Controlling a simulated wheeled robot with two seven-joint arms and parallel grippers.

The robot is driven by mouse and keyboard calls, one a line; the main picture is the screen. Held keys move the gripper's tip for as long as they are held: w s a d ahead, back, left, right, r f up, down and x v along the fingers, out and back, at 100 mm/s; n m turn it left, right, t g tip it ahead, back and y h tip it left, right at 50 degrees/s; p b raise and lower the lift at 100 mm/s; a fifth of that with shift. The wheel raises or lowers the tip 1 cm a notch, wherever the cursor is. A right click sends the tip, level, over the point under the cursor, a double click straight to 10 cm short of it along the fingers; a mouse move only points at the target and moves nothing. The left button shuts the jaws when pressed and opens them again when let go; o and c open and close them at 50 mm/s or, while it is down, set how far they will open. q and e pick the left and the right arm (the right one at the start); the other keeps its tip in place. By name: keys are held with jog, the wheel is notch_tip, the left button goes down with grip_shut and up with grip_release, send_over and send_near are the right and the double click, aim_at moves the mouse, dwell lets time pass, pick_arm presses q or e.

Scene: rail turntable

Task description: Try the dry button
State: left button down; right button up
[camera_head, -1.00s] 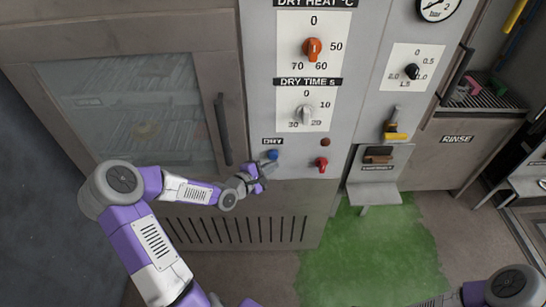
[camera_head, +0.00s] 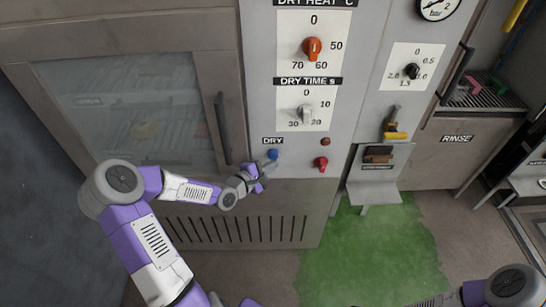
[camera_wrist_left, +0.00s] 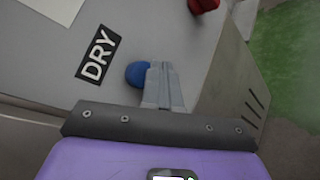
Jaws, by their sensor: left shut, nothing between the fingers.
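The dry button is a blue round knob (camera_head: 272,154) on the grey panel, just below the DRY label (camera_head: 272,141). In the left wrist view the blue button (camera_wrist_left: 137,73) shows beside the fingertips, partly hidden by them, with the DRY label (camera_wrist_left: 97,54) to its left. My left gripper (camera_head: 270,166) is shut and empty, its tips just below the button in the head view. I cannot tell whether the tips touch the button. My right gripper is not in view; only part of my right arm shows at the bottom right.
A red knob (camera_head: 321,162) and a dark red lamp (camera_head: 325,142) sit right of the button. Above are the orange dry heat dial (camera_head: 312,47) and white dry time dial (camera_head: 305,113). A glass-windowed door with a handle (camera_head: 222,128) stands left. A grey shelf (camera_head: 374,192) juts out right.

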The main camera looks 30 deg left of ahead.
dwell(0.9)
pick_arm(q)
jog(key=shift+w+a+p, duration=0.2)
jog(key=shift+w+p, duration=0.15)
jog(key=shift+p, duration=0.15)
jog(key=shift+w+a, duration=0.25)
jog(key=shift+w, duration=0.1)
dwell(0.5)
jog(key=shift+s+p, duration=0.1)
jog(key=shift+p, duration=0.25)
jog(key=shift+s+d+p, duration=0.35)
jog(key=shift+s+d, duration=0.1)
jog(key=shift+s, duration=0.15)
